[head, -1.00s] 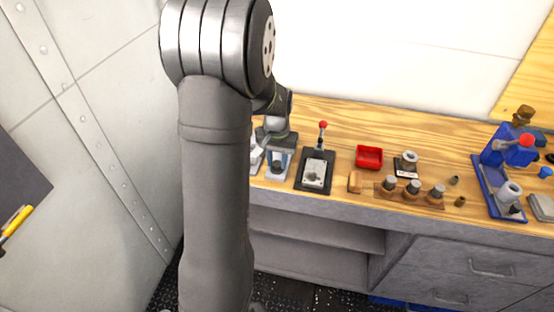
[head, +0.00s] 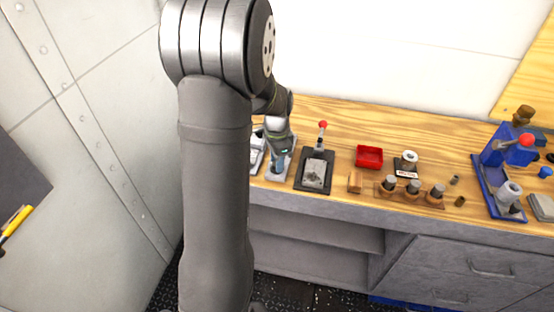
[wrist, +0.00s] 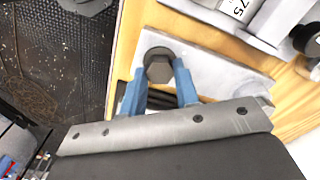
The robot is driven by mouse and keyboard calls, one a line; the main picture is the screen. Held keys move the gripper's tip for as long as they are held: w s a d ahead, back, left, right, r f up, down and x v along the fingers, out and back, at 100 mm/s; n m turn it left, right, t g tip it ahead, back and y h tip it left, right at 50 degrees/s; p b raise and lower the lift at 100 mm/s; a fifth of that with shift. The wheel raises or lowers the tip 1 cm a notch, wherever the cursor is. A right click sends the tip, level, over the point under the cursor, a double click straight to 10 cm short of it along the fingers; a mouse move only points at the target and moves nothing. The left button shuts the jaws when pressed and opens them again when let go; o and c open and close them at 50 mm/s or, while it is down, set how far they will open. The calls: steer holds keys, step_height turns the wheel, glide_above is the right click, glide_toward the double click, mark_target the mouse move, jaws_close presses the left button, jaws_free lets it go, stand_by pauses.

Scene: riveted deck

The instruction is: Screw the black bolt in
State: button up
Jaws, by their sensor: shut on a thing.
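The black bolt (wrist: 158,66) shows its hex head in the wrist view, between the two blue fingers of my gripper (wrist: 158,76). My gripper is shut on the bolt's head. A pale grey plate (wrist: 205,72) lies beneath it; the bolt's shank and any hole under it are hidden. In the head view my gripper (head: 277,160) points down and leans over the grey plate (head: 272,176) near the left end of the bench. The bolt cannot be made out there.
A lever fixture with a red knob (head: 322,125) stands just right of my gripper. Further right are a red tray (head: 369,157), a wooden block holding several pegs (head: 412,192) and a blue press (head: 497,155). The bench's front edge is close to my gripper.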

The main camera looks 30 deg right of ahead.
steer(key=m, duration=0.5)
steer(key=shift+r+m, duration=0.1)
steer(key=shift+m, duration=0.2)
steer(key=m, duration=0.5)
steer(key=shift+m, duration=0.3)
steer(key=m, duration=1)
steer(key=shift+w, duration=0.1)
steer(key=shift+m, duration=0.3)
steer(key=o, duration=1)
steer(key=shift+c, duration=0.2)
step_height(320, 180, up, 17)
steer(key=shift+r, duration=0.2)
